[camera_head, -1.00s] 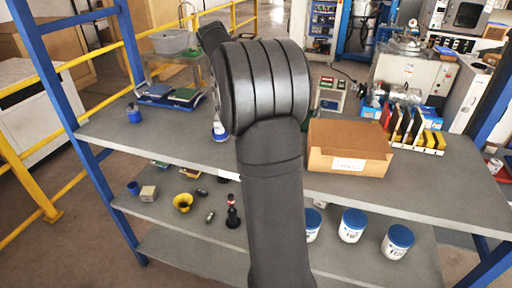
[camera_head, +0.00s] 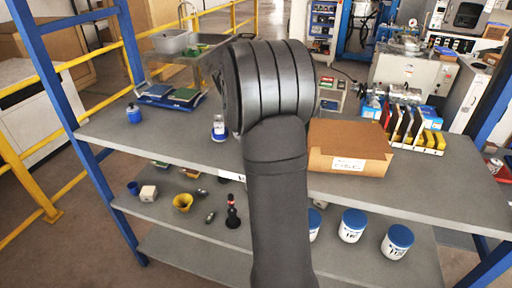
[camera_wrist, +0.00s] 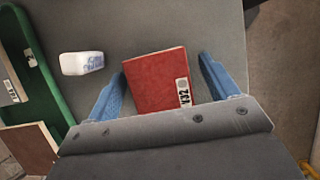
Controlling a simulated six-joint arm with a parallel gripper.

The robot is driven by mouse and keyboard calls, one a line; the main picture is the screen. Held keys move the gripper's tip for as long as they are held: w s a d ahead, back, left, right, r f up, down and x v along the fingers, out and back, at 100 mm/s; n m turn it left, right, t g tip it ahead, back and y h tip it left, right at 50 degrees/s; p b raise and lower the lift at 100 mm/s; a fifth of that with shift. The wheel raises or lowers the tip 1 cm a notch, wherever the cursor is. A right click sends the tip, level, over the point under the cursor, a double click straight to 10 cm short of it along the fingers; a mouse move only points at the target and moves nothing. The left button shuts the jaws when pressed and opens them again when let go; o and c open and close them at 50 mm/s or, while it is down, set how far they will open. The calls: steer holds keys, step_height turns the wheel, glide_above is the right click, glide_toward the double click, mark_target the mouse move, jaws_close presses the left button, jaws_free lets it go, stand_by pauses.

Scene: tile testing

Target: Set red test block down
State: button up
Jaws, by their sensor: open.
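The red test block (camera_wrist: 158,82) shows in the wrist view as a flat red piece with a white label marked with a code. It appears to lie on the grey shelf top (camera_wrist: 170,22). My gripper (camera_wrist: 162,66) is open, with one blue finger on each side of the block. A gap shows between the right finger and the block; the left finger is close to the block's edge, and I cannot tell whether they touch. In the head view, my arm hides both the block and the gripper.
In the head view, a cardboard box (camera_head: 349,147) and a rack of coloured tiles (camera_head: 415,132) stand to the right.

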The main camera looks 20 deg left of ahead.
steer(key=shift+r, duration=0.1)
steer(key=c, duration=1.4)
